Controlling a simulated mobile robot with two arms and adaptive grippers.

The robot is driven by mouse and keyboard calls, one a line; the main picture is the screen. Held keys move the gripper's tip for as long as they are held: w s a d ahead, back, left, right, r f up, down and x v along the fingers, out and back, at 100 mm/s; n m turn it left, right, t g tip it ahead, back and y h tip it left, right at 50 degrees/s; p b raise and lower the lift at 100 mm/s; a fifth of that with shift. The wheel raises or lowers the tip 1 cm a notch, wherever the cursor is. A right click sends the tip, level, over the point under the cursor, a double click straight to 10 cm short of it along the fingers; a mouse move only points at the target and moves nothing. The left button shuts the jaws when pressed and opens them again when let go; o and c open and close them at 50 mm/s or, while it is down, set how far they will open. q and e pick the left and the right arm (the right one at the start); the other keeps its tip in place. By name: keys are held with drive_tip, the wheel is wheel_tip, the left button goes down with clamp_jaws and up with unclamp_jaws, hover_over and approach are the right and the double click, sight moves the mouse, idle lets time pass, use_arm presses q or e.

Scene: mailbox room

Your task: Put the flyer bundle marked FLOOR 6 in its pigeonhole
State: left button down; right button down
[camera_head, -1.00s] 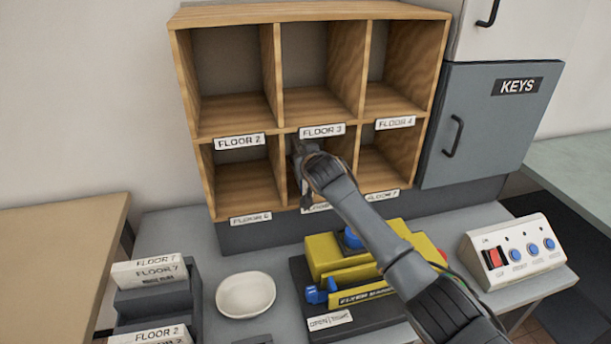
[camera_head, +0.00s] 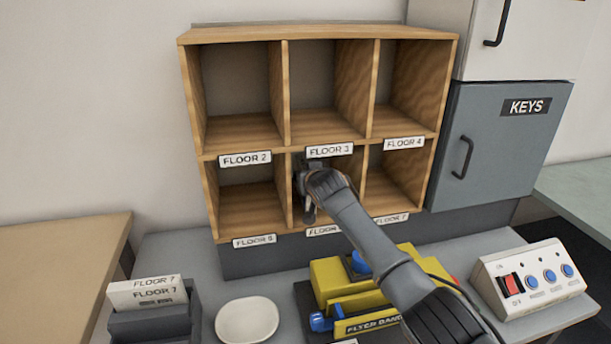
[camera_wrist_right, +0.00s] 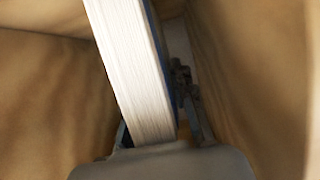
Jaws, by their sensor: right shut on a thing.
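The wooden pigeonhole rack (camera_head: 320,33) has two rows of three compartments. My right gripper (camera_head: 308,190) reaches into the bottom middle compartment. In the right wrist view it is shut on a flyer bundle (camera_wrist_right: 128,65), a thick white paper stack with a blue strip along one side, held tilted between wooden walls. No marking on the bundle is readable there, and the arm mostly hides the bundle in the head view. The label under the bottom middle compartment (camera_head: 322,230) is partly covered by the arm; only FLOOR shows. My left gripper is not in view.
A dark holder (camera_head: 150,325) with FLOOR 7 bundles (camera_head: 148,292) stands at front left, beside a white bowl (camera_head: 247,320). A yellow banding machine (camera_head: 330,283) lies below my right arm. A button box (camera_head: 530,280) and a grey KEYS cabinet (camera_head: 500,145) are at right.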

drive_tip(key=shift+f, duration=0.3)
drive_tip(key=c, duration=1.1)
unclamp_jaws()
drive_tip(key=shift+o, duration=0.2)
drive_tip(key=shift+s, duration=0.1)
